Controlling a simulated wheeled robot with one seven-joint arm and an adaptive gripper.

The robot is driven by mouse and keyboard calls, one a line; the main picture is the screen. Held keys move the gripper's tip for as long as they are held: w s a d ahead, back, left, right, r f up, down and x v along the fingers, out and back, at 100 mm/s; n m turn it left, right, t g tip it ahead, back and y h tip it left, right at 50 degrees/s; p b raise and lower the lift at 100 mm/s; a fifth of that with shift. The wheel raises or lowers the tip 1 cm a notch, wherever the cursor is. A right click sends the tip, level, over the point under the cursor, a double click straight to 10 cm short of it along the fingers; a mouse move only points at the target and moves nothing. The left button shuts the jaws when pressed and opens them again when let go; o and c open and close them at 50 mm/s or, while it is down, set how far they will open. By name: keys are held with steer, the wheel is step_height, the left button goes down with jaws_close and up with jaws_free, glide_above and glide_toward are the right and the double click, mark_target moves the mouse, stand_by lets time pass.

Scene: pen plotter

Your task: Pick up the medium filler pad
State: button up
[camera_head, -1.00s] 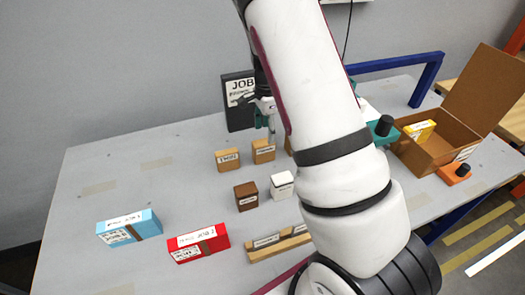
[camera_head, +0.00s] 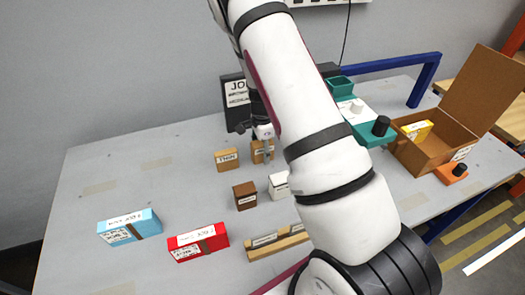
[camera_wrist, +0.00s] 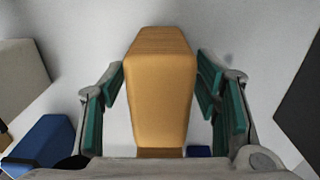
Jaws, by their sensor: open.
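The tan filler pad (camera_head: 257,157), taken as the medium one, stands upright on the grey table behind the white box, its label partly covered and unreadable. A similar tan pad labelled THIN (camera_head: 227,160) stands to its left. My gripper (camera_head: 265,135) is at the top of the pad in the head view, its fingers partly hidden by my arm. In the wrist view the tan pad (camera_wrist: 160,95) lies between the two teal-padded fingers of my open gripper (camera_wrist: 161,80), with a gap visible on both sides.
A dark JOB board (camera_head: 238,95) stands close behind. A brown box (camera_head: 245,196) and a white box (camera_head: 279,186) stand in front. Blue (camera_head: 128,229) and red (camera_head: 198,242) boxes lie front left. A teal device (camera_head: 370,128) and an open carton (camera_head: 430,150) are right. The left table is clear.

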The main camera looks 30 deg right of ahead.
steer(key=c, duration=1.2)
steer(key=shift+c, duration=0.2)
